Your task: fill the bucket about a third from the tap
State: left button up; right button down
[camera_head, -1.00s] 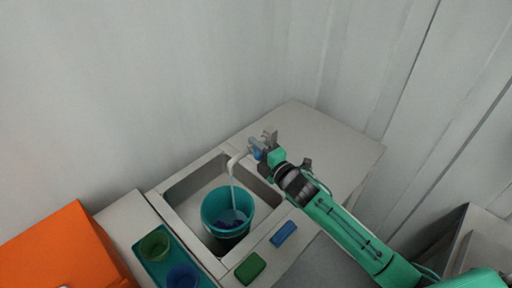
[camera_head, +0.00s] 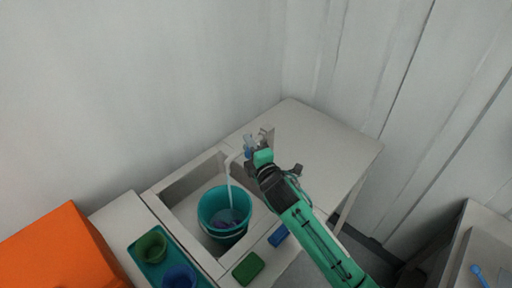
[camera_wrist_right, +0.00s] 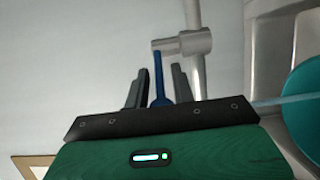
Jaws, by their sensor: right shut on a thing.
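The teal bucket (camera_head: 207,212) stands upright in the sink basin, with some water low inside it. The tap (camera_head: 236,157) stands at the basin's far right edge, and a pale stream (camera_head: 229,178) runs from its spout into the bucket. My right gripper (camera_head: 256,146) is at the tap, shut on its blue lever (camera_head: 247,143). In the right wrist view the blue lever (camera_wrist_right: 158,75) stands between the two dark fingers, below the grey tap body (camera_wrist_right: 187,43). The bucket's teal side (camera_wrist_right: 305,105) shows at the right edge there. My left gripper is out of view.
A teal tray (camera_head: 148,268) with a green cup (camera_head: 151,246) and a blue cup (camera_head: 180,277) lies left of the sink. A green sponge (camera_head: 248,268) and a blue one (camera_head: 278,235) lie on the front rim. The counter (camera_head: 325,150) to the right is clear.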

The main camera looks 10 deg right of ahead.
jog(key=c, duration=1.6)
grip_release()
jog(key=shift+o, duration=0.3)
jog(key=shift+w, duration=0.1)
jog(key=b+v, duration=0.4)
jog(key=v, duration=0.9)
jog(key=shift+s+d, duration=0.2)
jog(key=shift+s, duration=0.15)
